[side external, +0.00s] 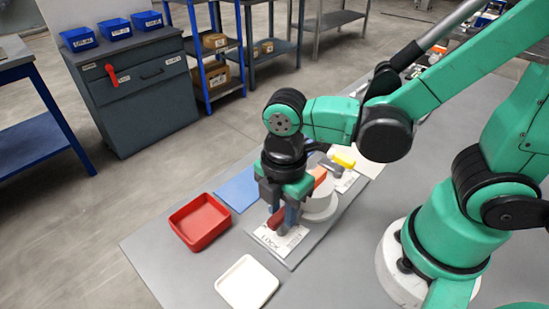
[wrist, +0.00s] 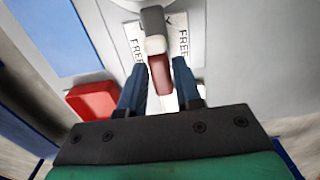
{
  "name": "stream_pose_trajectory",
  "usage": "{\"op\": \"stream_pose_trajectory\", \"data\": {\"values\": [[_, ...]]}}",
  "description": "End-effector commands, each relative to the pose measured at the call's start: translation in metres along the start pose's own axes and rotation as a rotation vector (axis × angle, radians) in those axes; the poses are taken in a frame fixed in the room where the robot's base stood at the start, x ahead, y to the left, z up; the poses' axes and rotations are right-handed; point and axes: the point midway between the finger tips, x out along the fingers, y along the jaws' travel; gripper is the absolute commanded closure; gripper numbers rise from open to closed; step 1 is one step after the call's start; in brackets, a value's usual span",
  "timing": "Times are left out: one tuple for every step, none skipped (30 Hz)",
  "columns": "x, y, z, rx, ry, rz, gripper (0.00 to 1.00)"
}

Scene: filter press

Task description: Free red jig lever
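The red jig lever (side external: 273,221) is low beside my fingers in the side external view, close to a white plate (side external: 284,243) marked LOCK. In the wrist view the red part of the lever (wrist: 160,74) lies between my two blue fingers, with a white piece and a grey piece beyond it. White labels reading FREE (wrist: 183,40) flank it. My gripper (side external: 283,220) points down over the plate. In the wrist view my gripper (wrist: 159,84) is open, its fingers on either side of the lever with narrow gaps showing. The lever's lower end is partly hidden.
A white round fixture (side external: 321,207) with an orange-red part (side external: 318,174) stands right behind my gripper. A yellow piece (side external: 343,160) is farther back. A red tray (side external: 200,222), a blue mat (side external: 238,190) and a white tray (side external: 247,284) lie on the grey table (side external: 165,262).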

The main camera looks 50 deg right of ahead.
Motion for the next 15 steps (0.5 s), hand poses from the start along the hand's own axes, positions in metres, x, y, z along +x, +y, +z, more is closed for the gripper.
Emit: {"op": "stream_pose_trajectory", "data": {"values": [[-0.0001, 0.0, 0.0, 0.0, 0.0, 0.0, 0.87], [-0.0001, 0.0, 0.0, 0.0, 0.0, 0.0, 0.96], [-0.0001, 0.0, 0.0, 0.0, 0.0, 0.0, 1.0], [-0.0001, 0.0, 0.0, 0.0, 0.0, 0.0, 1.0], [-0.0001, 0.0, 0.0, 0.0, 0.0, 0.0, 1.0], [-0.0001, 0.0, 0.0, 0.0, 0.0, 0.0, 1.0], [-0.0001, 0.0, 0.0, 0.0, 0.0, 0.0, 1.0], [-0.0001, 0.0, 0.0, 0.001, 0.0, 0.0, 1.0], [-0.0001, 0.0001, 0.0, 0.004, 0.0, 0.0, 1.0], [-0.0001, 0.0001, 0.0, 0.006, 0.0, 0.0, 1.0], [-0.0001, 0.0001, 0.0, 0.01, 0.0, 0.0, 1.0], [-0.0002, 0.0001, 0.0, 0.017, 0.0, 0.0, 1.0], [-0.0002, 0.0001, 0.0, 0.023, 0.0, 0.0, 1.0], [-0.0002, 0.0001, 0.0, 0.032, 0.0, 0.0, 1.0], [-0.0002, 0.0001, 0.0, 0.046, 0.0, 0.0, 1.0]]}}
